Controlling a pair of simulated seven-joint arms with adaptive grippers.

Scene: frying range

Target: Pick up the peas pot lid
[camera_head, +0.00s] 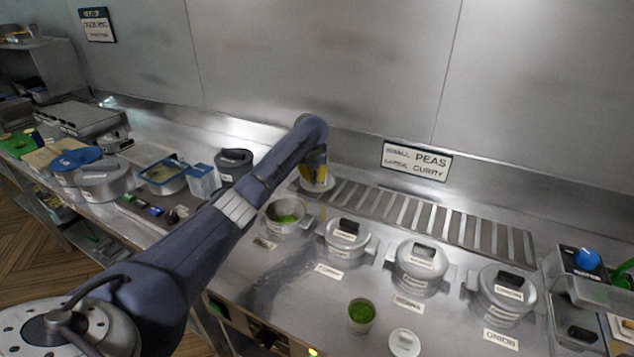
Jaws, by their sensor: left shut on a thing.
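My left arm reaches across the counter, and its gripper (315,170) is shut on a pale grey lid (317,187). The lid is at the near left end of the slatted rack, behind an open pot. I cannot tell whether the lid touches the surface below it. The open grey pot (290,228) has green contents, which look like peas, and no lid on it. My arm hides part of the counter to its left. My right gripper is not in view.
Lidded grey pots (347,236), (420,270) and (502,294) stand in a row to the right. A small cup of green food (361,316) and a small white lidded container (404,342) are in front.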

